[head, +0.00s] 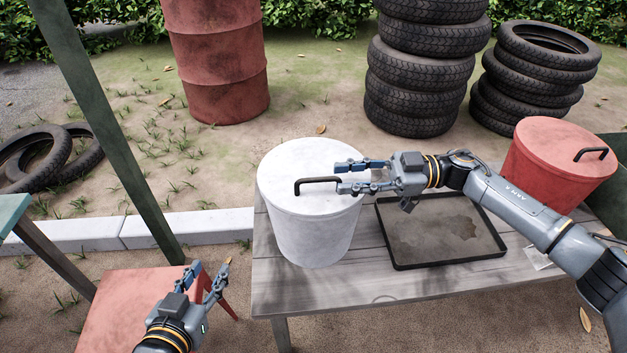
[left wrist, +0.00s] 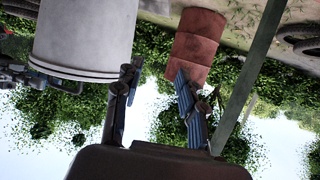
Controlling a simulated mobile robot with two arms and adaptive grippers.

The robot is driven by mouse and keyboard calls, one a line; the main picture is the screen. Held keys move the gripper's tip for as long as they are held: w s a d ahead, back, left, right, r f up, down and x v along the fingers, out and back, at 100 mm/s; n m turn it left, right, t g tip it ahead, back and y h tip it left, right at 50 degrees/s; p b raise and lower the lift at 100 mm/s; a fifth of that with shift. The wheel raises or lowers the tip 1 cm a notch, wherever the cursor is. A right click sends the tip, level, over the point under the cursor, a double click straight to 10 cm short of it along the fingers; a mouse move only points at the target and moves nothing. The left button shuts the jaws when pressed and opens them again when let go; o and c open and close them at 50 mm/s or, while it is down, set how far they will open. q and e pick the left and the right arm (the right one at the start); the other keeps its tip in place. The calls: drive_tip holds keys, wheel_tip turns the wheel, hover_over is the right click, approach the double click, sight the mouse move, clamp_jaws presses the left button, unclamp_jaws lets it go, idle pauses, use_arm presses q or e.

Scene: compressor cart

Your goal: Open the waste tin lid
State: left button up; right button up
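A white tin (head: 312,235) stands at the left end of the wooden table. Its lid (head: 308,158) is on and has a black bar handle (head: 316,181). A red tin (head: 550,175) at the right also has its lid (head: 560,140) on, with a black handle (head: 591,154). I cannot tell which one is the waste tin. My right gripper (head: 342,177) is open above the white lid, its fingertips at the handle's right end; contact is unclear.
A black shallow tray (head: 440,264) with a stained bottom lies on the wooden table (head: 300,290) between the tins. A red-topped surface (head: 115,315) is at lower left, near a green post (head: 115,140). A red drum (head: 215,60) and stacked tyres (head: 420,75) stand behind.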

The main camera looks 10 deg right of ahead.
sight(304, 181)
drive_tip(key=a, duration=0.6)
drive_tip(key=shift+a+b, duration=0.35)
use_arm(q)
drive_tip(key=r+t, duration=0.1)
drive_tip(key=w+r, duration=0.1)
drive_tip(key=d+r+t, duration=0.1)
drive_tip(key=r, duration=0.1)
drive_tip(key=shift+w+t+h, duration=0.25)
drive_tip(key=shift+t+h, duration=0.05)
drive_tip(key=shift+h, duration=0.1)
use_arm(e)
clamp_jaws()
